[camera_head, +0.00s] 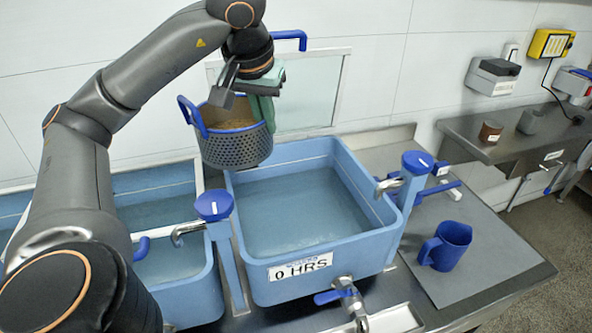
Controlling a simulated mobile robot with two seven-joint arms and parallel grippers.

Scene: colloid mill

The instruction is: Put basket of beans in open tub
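The basket of beans (237,148) is a dark perforated basket with a blue rim and a blue loop handle on its left. Tan beans (232,112) show inside. My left gripper (247,98) is at the basket's rim, with a green finger over the right side. It appears shut on the basket, though the grip itself is partly hidden. The basket is held up over the back left corner of the light blue open tub (324,268). That tub contains water and bears a "0 HRS" label (301,267). My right gripper is not in view.
Another blue tub with water (190,298) stands to the left. Blue-topped taps (213,205) (417,162) flank the labelled tub. A blue jug (446,246) stands on the counter at right. A blue-handled drain valve (343,294) projects from the tub's front.

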